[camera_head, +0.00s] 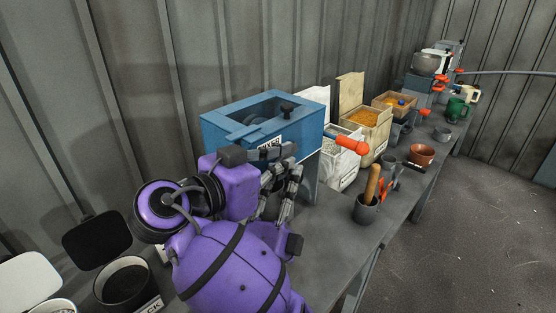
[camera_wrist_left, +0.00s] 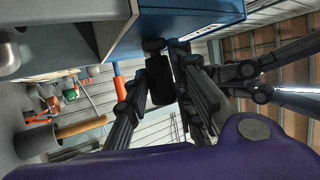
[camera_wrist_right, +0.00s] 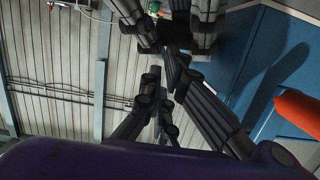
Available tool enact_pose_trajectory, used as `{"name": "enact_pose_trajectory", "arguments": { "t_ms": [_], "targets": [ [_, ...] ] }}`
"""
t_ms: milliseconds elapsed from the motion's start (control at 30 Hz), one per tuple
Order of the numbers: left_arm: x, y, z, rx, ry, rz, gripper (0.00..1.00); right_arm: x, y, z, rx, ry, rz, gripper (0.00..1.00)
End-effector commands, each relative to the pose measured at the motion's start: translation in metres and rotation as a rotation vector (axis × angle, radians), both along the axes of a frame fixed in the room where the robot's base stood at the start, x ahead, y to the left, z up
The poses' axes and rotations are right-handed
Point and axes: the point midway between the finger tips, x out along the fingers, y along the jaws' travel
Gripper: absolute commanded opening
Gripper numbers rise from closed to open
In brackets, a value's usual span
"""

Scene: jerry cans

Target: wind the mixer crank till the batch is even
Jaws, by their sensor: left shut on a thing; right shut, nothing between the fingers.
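The blue mixer box (camera_head: 232,131) stands on the bench, with an opening and a black knob (camera_head: 287,106) on top. My left gripper (camera_head: 272,168) is low at the box's front, shut on a black cylindrical grip (camera_wrist_left: 160,80) that shows between its fingers in the left wrist view. The crank arm behind that grip is hidden. My right gripper (camera_wrist_right: 158,92) is shut and empty, close beside the left one, with the blue box at right in its wrist view. An orange-red handle (camera_head: 351,145) sticks out at the box's right end. The batch inside cannot be made out.
White and tan bins (camera_head: 366,127) stand right of the mixer. A dark pot (camera_head: 366,211) with a wooden handle and a brown bowl (camera_head: 421,155) are near the bench's front edge. A black tub (camera_head: 124,284) stands at lower left. The grey wall is close behind.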

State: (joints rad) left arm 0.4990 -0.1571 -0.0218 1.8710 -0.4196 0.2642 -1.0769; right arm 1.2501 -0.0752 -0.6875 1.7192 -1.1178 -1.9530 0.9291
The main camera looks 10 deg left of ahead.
Motion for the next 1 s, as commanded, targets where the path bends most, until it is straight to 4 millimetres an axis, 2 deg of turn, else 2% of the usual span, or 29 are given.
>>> {"name": "enact_pose_trajectory", "arguments": {
  "t_ms": [700, 733, 867, 1000],
  "targets": [
    [-0.001, 0.0, 0.006, -0.008, -0.013, -0.004, 0.0, 0.003, -0.003, -0.014, -0.073, -0.092, -0.004, 0.0],
    [-0.001, 0.0, 0.006, -0.008, -0.013, -0.004, 0.23, 0.003, -0.003, -0.014, -0.073, -0.09, -0.003, 0.0],
    [-0.001, 0.0, 0.006, -0.007, -0.015, -0.003, 0.4, 0.003, -0.004, -0.014, -0.074, -0.09, -0.005, 0.0],
    [-0.001, 0.0, 0.005, -0.006, -0.012, -0.002, 0.42, 0.003, -0.004, -0.014, -0.074, -0.091, -0.005, 0.0]
  ]
}}
